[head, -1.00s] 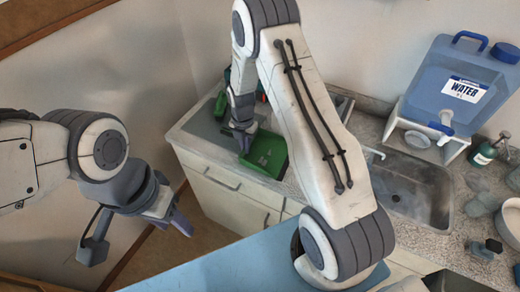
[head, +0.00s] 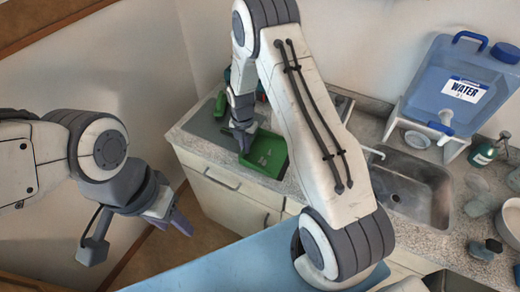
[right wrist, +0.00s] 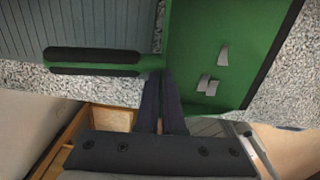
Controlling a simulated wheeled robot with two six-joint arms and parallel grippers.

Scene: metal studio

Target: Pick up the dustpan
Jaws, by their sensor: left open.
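The green dustpan (head: 268,157) lies on the counter at the far left end in the head view, with small light scraps in it. In the right wrist view its pan (right wrist: 235,70) is at the upper right, and its handle with a black grip (right wrist: 95,56) points left. My right gripper (right wrist: 161,78) has its two fingers close together at the pan's edge, by the handle's neck, and looks shut on it. The fingertips are partly hidden against the dustpan. My left gripper (head: 180,222) is open and empty, off to the left, away from the counter.
A grey ribbed drainboard (right wrist: 75,25) lies beside the dustpan. A sink (head: 410,190) and a blue water jug (head: 460,80) on a white stand are to the right. A green bottle (head: 486,153) stands further right. Drawers (head: 225,190) are below the counter.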

